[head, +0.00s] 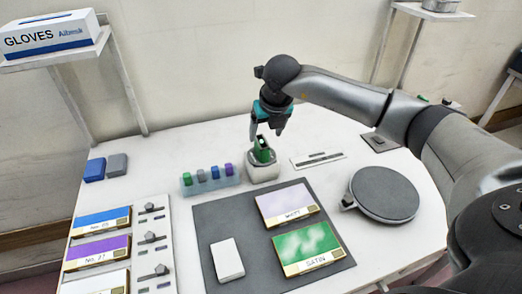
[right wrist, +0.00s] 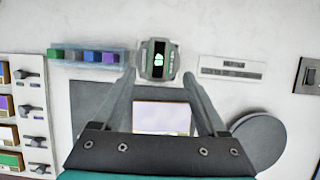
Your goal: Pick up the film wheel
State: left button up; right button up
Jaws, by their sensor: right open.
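A pale block-like holder (head: 263,170) stands near the middle of the table, with a dark and green piece (head: 262,150) upright in its top. This piece may be the film wheel; I cannot tell for sure. In the right wrist view the holder (right wrist: 147,72) shows just beyond my fingertips, with green marks on a dark slot (right wrist: 159,60). My right gripper (head: 266,136) points down at the holder, fingers apart and empty. In the right wrist view its fingertips (right wrist: 159,76) are spread a little wider than the holder. My left gripper is out of view.
A rack with several coloured cubes (head: 209,181) stands close left of the holder. A dark mat (head: 220,215) with two sample panels and a white block lies in front. A round grey plate (head: 385,193) is at right. Labelled panels and slider switches (head: 152,238) are at left.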

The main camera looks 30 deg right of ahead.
aim_at(262, 143)
jog(key=shift+x, duration=1.2)
jog(key=shift+w+f, duration=0.15)
jog(key=shift+f, duration=0.25)
jog(key=x, duration=0.4)
jog(key=shift+a, duration=0.1)
jog(key=shift+w+f, duration=0.2)
jog(key=shift+f, duration=0.15)
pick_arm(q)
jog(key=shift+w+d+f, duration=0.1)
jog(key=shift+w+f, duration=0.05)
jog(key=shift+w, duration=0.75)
pick_arm(e)
jog(key=shift+c, duration=0.5)
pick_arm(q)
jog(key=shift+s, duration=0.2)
pick_arm(e)
grip_shut()
